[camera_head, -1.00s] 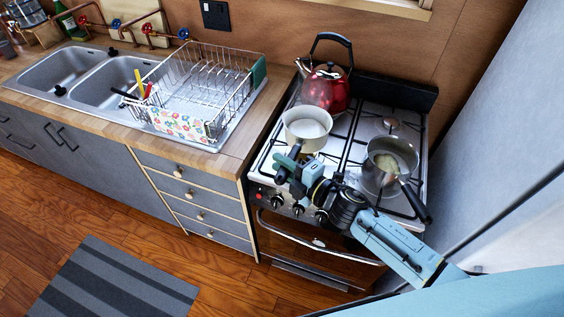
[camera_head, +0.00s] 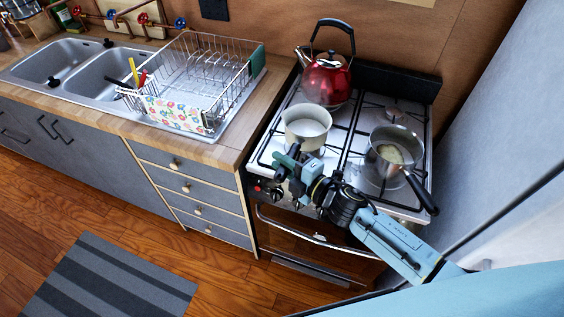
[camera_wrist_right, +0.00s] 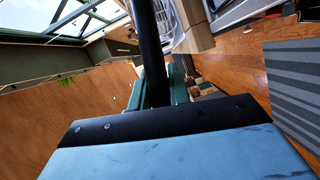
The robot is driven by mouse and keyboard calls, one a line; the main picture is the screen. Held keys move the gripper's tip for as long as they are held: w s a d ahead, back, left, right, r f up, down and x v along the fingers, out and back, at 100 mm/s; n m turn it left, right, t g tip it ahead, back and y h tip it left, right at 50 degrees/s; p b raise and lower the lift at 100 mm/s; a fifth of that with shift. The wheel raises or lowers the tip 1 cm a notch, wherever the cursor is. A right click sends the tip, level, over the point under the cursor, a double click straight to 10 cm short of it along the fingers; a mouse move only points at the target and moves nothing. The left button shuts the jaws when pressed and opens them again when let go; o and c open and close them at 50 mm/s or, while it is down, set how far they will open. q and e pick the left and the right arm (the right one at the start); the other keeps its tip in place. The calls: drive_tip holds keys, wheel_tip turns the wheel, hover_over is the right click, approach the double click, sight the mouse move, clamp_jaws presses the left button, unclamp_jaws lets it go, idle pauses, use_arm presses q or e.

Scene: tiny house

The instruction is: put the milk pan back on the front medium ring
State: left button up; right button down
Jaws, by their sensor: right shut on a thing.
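The milk pan (camera_head: 306,133), cream-coloured with white contents, is upright at the front left of the stove. My right gripper (camera_head: 289,161) is at its near side, shut on its handle. In the right wrist view the dark handle (camera_wrist_right: 149,50) runs up between the fingers; the pan's body is out of that view. The ring under the pan is hidden, and I cannot tell whether the pan touches the grate. My left gripper is not in view.
A steel saucepan (camera_head: 391,165) with pale contents stands on the right side of the stove, its black handle (camera_head: 421,191) pointing to the front right, close to my right arm. A red kettle (camera_head: 327,80) stands behind the milk pan. A dish rack (camera_head: 205,85) stands on the counter at left.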

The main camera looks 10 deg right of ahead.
drive_tip(key=shift+f+b, duration=0.3)
drive_tip(key=c, duration=1.2)
unclamp_jaws()
drive_tip(key=shift+c, duration=0.2)
drive_tip(key=shift+f, duration=0.15)
drive_tip(key=b+v, duration=0.1)
drive_tip(key=v, duration=1.2)
drive_tip(key=shift+s, duration=0.2)
